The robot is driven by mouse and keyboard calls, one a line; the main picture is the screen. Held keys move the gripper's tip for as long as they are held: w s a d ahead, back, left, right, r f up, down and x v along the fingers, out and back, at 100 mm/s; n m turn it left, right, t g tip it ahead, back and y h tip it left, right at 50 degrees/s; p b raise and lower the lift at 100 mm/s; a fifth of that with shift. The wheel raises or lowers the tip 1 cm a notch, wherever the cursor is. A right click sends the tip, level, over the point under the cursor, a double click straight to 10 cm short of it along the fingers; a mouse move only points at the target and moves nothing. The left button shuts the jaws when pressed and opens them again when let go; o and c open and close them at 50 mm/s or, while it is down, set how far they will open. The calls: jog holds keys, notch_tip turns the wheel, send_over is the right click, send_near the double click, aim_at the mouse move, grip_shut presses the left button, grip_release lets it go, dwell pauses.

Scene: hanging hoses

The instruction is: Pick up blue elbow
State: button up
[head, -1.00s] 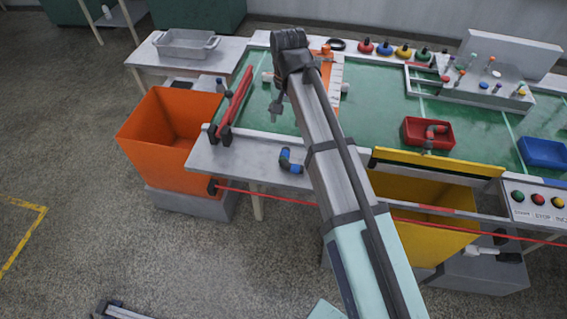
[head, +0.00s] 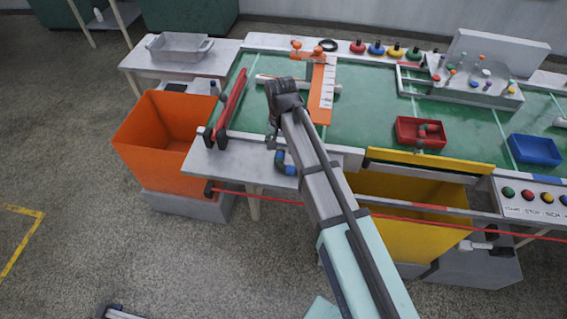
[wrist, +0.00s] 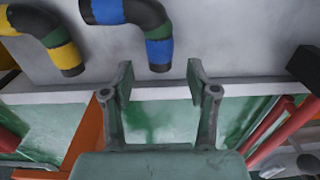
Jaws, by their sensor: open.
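The blue elbow (head: 285,162) is a bent black piece with blue bands. It lies on the grey near-left part of the table in the head view, partly covered by my arm. In the wrist view the blue elbow (wrist: 158,52) is at the top, just beyond my fingertips. My gripper (wrist: 160,78) is open with nothing between its fingers. In the head view my gripper (head: 271,138) is just above and left of the elbow, apart from it as far as I can tell.
A similar elbow with yellow bands (wrist: 66,55) lies left of the blue one in the wrist view. An orange bin (head: 150,140) stands left of the table, a yellow bin (head: 420,225) in front. A red barrier (head: 231,103) stands at the table's left end. A red tray (head: 405,138) is farther right.

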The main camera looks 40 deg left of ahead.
aim_at(280, 151)
jog(key=shift+a+f, duration=0.1)
jog(key=shift+f, duration=1.55)
grip_shut()
jog(key=shift+r, duration=0.15)
